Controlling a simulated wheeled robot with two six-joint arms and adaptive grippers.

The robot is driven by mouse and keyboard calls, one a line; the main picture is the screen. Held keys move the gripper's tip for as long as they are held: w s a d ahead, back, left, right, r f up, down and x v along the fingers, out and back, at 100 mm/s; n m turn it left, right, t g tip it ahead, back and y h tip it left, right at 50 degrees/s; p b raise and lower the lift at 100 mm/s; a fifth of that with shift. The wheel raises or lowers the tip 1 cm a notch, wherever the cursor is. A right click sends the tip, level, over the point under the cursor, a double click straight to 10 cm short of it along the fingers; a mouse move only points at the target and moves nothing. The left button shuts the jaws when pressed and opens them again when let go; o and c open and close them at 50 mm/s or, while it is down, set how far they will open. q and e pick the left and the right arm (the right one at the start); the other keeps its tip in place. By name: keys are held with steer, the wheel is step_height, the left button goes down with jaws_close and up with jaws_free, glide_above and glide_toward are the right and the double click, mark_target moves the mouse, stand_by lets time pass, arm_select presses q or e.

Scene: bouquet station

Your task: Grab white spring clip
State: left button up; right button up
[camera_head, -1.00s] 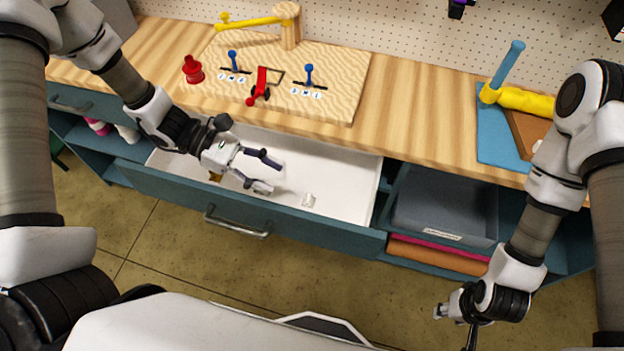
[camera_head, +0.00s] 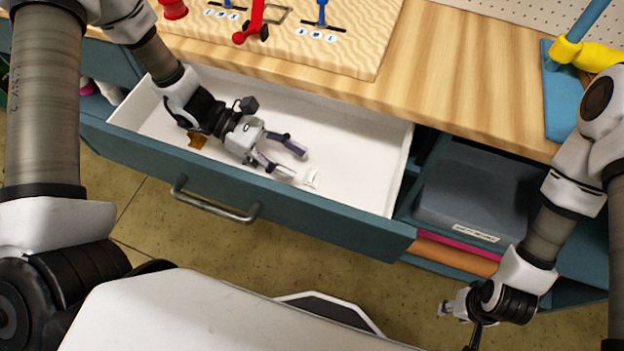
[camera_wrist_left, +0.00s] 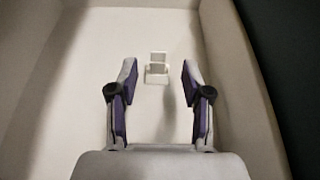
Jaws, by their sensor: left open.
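The white spring clip (camera_head: 311,178) lies on the white floor of the open drawer (camera_head: 360,178). My left gripper (camera_head: 298,163) is inside the drawer, open and empty, with its fingertips a little to the left of the clip in the head view. In the left wrist view the clip (camera_wrist_left: 157,68) is ahead of the open fingers (camera_wrist_left: 157,75), roughly centred between them and not gripped. My right gripper (camera_head: 457,312) hangs low at the right, outside the drawer; its finger opening is not clear.
A brown item (camera_head: 197,140) lies in the drawer's left part. The drawer front with its handle (camera_head: 213,204) stands close to my left arm. Right of the drawer is a grey bin (camera_head: 478,190) on a shelf. The wooden counter (camera_head: 450,75) is above.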

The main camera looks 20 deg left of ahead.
mark_target(312, 171)
arm_select(q)
steer(key=x, duration=0.6)
steer(key=shift+w+a+f, duration=0.1)
steer(key=shift+w+f, duration=0.05)
steer(key=shift+f, duration=0.05)
jaws_close()
steer(key=shift+a+r, duration=0.1)
